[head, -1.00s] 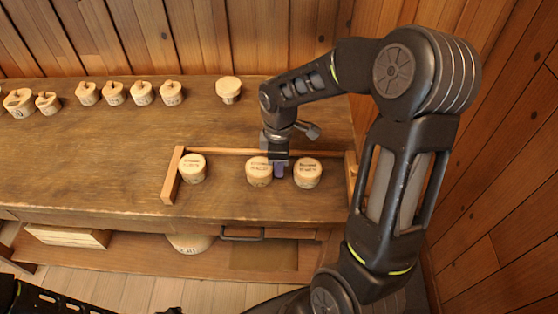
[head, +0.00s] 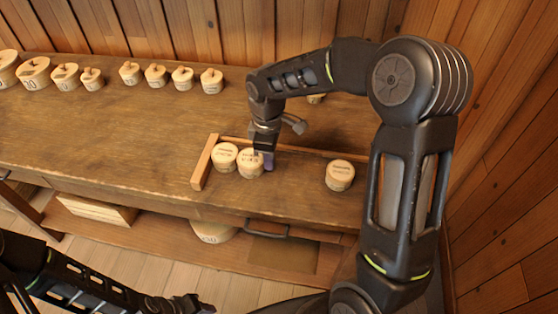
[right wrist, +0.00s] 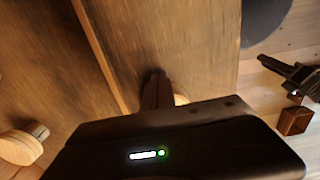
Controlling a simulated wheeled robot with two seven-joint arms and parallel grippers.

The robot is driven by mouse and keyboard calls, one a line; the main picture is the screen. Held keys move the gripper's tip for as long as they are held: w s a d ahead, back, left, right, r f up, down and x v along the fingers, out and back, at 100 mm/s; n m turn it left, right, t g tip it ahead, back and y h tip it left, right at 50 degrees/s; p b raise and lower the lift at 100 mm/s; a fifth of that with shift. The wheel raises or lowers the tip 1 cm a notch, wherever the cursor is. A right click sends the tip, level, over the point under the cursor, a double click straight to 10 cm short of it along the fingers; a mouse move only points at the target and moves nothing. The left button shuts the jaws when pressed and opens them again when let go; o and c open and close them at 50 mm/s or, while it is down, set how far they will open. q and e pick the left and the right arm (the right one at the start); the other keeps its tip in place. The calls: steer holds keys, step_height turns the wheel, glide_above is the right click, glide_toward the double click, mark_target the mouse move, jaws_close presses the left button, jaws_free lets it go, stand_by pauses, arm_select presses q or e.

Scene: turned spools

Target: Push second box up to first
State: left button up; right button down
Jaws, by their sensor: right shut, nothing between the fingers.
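The first round pale wooden box (head: 224,157) stands at the left end of the wooden rail frame, beside its short end piece. The second box (head: 250,163) stands right beside it on the right; they look to be touching. A third box (head: 340,175) stands apart, farther right. My right gripper (head: 268,162) is shut and empty, low at the right side of the second box. Its dark fingers also show in the right wrist view (right wrist: 157,90), with a pale round edge partly hidden behind them. My left gripper (head: 195,306) is low at the front, away from the table; its jaws are unclear.
The wooden rail (head: 310,151) runs behind the boxes, and its end piece (head: 204,162) closes the left. Several lidded boxes (head: 130,72) stand along the back of the table (head: 110,120). Bare tabletop lies between the second and third boxes.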

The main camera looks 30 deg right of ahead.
steer(key=shift+r, duration=0.1)
step_height(320, 180, up, 8)
steer(key=shift+f+b, duration=0.2)
steer(key=shift+b, duration=0.25)
steer(key=shift+a, duration=0.1)
stand_by(0.5)
